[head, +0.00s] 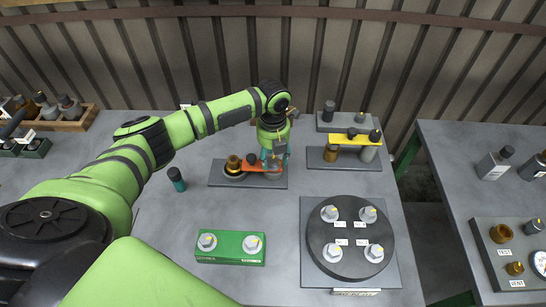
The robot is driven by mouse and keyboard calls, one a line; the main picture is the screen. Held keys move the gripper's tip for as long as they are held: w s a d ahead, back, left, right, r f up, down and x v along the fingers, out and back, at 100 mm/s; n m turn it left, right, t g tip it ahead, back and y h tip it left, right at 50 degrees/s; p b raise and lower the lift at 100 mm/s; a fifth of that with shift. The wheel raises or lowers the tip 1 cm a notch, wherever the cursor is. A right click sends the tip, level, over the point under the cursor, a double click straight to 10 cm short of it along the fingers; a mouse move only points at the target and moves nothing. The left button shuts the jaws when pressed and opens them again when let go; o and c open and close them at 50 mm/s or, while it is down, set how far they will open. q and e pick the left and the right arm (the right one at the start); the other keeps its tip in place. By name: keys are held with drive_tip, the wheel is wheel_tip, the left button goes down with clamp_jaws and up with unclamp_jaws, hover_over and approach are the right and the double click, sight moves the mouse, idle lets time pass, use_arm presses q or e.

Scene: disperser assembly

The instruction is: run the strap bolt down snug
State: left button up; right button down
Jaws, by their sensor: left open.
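An orange strap (249,167) lies across a grey fixture plate (228,181) near the middle of the table. A brass-coloured part (233,164) with a dark top stands at the strap's left end. My left gripper (274,160) points down over the strap's right end and is open. The gripper covers that end, so I cannot make out the strap bolt or tell whether the fingers touch it. My right gripper is not in view.
A yellow strap fixture (350,138) stands close to the right. A round dark plate (350,268) with several white knobs is in front, beside a green block (230,258). A dark teal-banded cylinder (177,179) stands left of the strap fixture. The wall is behind.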

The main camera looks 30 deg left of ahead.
sight(273, 160)
use_arm(q)
wheel_tip(273, 160, up, 11)
idle(0.3)
idle(0.5)
